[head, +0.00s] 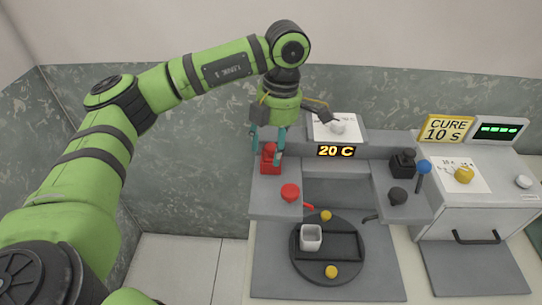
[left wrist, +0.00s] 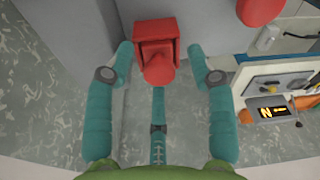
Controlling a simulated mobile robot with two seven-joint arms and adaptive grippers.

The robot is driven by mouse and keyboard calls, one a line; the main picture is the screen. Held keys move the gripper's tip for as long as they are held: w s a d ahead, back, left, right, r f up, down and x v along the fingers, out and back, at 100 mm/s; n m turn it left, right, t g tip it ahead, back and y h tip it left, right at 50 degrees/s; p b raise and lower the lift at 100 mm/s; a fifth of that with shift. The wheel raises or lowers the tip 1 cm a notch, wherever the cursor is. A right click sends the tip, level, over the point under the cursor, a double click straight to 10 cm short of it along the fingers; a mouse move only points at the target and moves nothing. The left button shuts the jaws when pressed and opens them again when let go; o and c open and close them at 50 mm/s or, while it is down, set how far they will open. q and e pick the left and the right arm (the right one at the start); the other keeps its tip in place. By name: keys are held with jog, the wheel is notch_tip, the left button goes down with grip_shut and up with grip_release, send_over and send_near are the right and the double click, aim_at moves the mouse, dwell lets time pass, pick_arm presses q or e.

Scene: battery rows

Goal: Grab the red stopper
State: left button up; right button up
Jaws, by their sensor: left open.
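A red stopper (head: 269,160) with a rounded, tapered part sits at a square red block on the left grey ledge. In the left wrist view the red stopper (left wrist: 158,70) shows between my finger tips, with a gap on each side. My left gripper (head: 266,148) is open, its teal fingers pointing down around the red piece; it also shows in the left wrist view (left wrist: 161,52). The fingers partly hide the red piece in the head view. A second red piece, a round cap (head: 290,192), is nearer the front of the ledge. My right gripper is not in view.
A black block (head: 403,162) and black knob (head: 397,197) stand on the right ledge, near a blue-balled lever (head: 424,167). A round dark turntable (head: 325,275) in front holds a white cup (head: 310,238) and yellow balls. A "20 C" display (head: 336,151) is behind.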

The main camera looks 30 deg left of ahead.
pick_arm(q)
jog(key=c, duration=1)
grip_shut()
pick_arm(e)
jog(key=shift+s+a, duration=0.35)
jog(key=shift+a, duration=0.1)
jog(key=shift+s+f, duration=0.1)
pick_arm(q)
jog(key=shift+r, duration=0.1)
